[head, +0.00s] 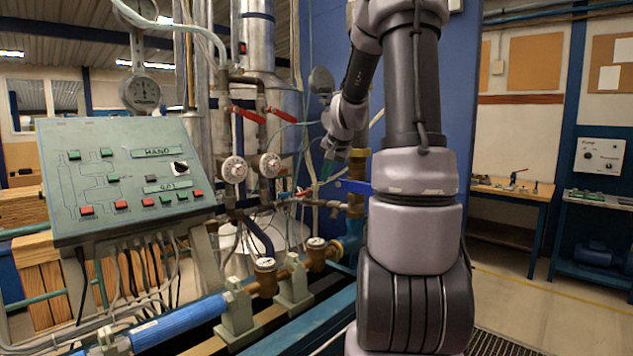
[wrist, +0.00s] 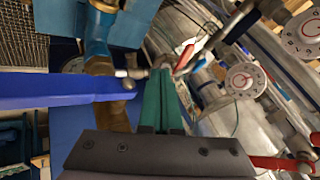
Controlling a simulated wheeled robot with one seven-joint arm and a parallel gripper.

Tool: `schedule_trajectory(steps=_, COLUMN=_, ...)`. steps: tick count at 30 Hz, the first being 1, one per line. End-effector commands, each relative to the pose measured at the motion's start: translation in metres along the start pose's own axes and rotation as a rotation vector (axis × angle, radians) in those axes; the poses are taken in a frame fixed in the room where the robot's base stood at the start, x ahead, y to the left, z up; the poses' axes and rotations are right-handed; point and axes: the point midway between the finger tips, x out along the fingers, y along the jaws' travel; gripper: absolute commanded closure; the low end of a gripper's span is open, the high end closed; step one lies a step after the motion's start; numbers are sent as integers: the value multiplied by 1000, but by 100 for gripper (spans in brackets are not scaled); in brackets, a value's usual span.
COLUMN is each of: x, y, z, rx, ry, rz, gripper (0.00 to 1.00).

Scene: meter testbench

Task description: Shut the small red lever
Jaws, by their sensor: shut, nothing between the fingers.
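The small red lever (wrist: 185,56) shows in the wrist view just beyond my fingertips, a little to the right of them. It sits on a metal valve fitting on a thin pipe. In the head view the small red lever (head: 301,193) is at the pipework left of my arm. My gripper (wrist: 163,75) has green fingers that are together and empty. In the head view my gripper (head: 326,170) is above and to the right of the small lever. I cannot tell whether the fingertips touch the lever or its fitting.
A blue handle (wrist: 55,90) extends left of my fingers, close by. Two larger red levers (head: 247,114) (head: 281,115) are higher on the pipes, near round dials (head: 234,169). A sloped control panel (head: 130,180) stands left. Pipes crowd the space around my gripper.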

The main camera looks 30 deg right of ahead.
Motion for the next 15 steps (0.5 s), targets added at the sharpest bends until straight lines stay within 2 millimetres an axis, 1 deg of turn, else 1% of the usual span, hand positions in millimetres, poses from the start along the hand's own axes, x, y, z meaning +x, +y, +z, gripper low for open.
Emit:
schedule_trajectory(steps=12, x=89, y=0, z=2, rx=2, ry=-6, rz=1, gripper=100)
schedule_trajectory(steps=15, x=94, y=-14, z=1, rx=-2, ry=-3, rz=-2, gripper=100)
